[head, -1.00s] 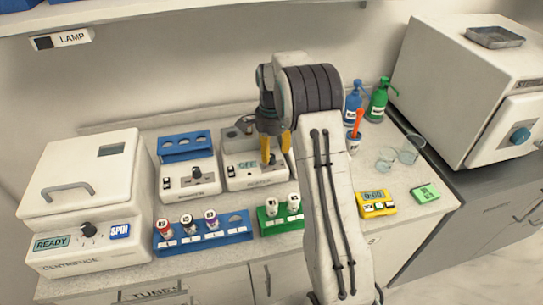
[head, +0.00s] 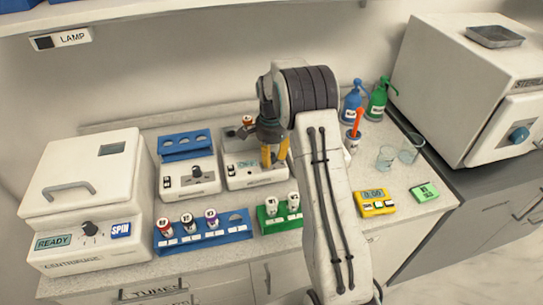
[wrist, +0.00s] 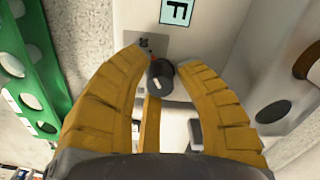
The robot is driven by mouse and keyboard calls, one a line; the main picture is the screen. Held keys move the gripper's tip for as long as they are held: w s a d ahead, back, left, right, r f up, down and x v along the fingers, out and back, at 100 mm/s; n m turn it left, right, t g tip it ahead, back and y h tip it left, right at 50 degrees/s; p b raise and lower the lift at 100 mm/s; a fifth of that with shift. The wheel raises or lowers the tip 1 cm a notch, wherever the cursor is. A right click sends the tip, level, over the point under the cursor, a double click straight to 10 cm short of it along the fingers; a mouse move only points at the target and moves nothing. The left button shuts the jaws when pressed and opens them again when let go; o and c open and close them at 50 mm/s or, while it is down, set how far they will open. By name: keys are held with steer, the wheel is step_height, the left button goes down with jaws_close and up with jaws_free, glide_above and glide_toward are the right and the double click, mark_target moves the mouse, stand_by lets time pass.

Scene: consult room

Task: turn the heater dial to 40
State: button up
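The heater (head: 237,183) is a white box at the back of the counter, with a small pale display (head: 247,165) partly covered by my gripper in the head view. In the wrist view, the display (wrist: 177,12) shows a letter F at the top edge. The dial is hidden in the head view. Any scale numbers are unreadable.
A similar white unit (head: 190,193) with a blue rack stands left of the heater. Blue (head: 205,238) and green (head: 270,227) tube racks stand in front. A brown-capped tube (head: 247,121) is at the heater's back. A yellow timer (head: 376,203) lies right.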

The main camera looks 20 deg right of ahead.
jaws_close()
steer(key=shift+n, duration=0.3)
steer(key=n+b, duration=0.1)
steer(key=n, duration=0.3)
steer(key=shift+f+n, duration=0.1)
steer(key=shift+n, duration=0.3)
steer(key=n+b, duration=0.1)
steer(key=n, duration=0.5)
steer(key=shift+s, duration=0.1)
steer(key=shift+n, duration=0.3)
steer(key=shift+o, duration=2.4)
jaws_free()
